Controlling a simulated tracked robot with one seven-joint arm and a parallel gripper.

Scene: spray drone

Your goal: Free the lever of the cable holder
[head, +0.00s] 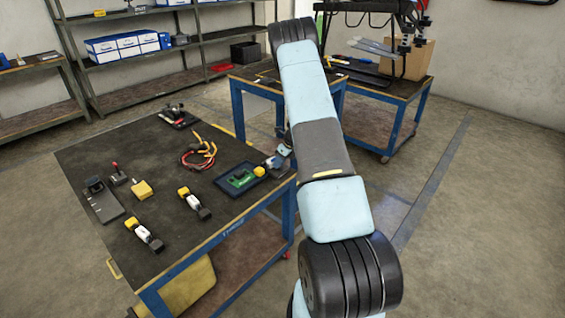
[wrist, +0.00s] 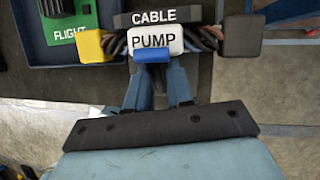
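The cable holder (wrist: 165,18), a dark block marked CABLE, is at the top middle of the wrist view. A white piece marked PUMP (wrist: 153,40) sits at it, with a yellow block (wrist: 92,45) on its left and a dark block (wrist: 242,36) on its right. A blue tab (wrist: 151,55), apparently the lever, lies across the lower edge of the white piece. My gripper (wrist: 163,78) is just below, its two fingers apart with a narrow gap. The fingertips are hidden at the white piece, so contact is unclear. In the head view, my arm reaches to the table's right edge.
The dark table (head: 110,155) holds a blue tray with a green board (head: 242,178), red and yellow cables (head: 200,152), two yellow-white-black connectors (head: 194,203) and a yellow block (head: 142,190). A second table (head: 385,85) with a drone frame stands behind.

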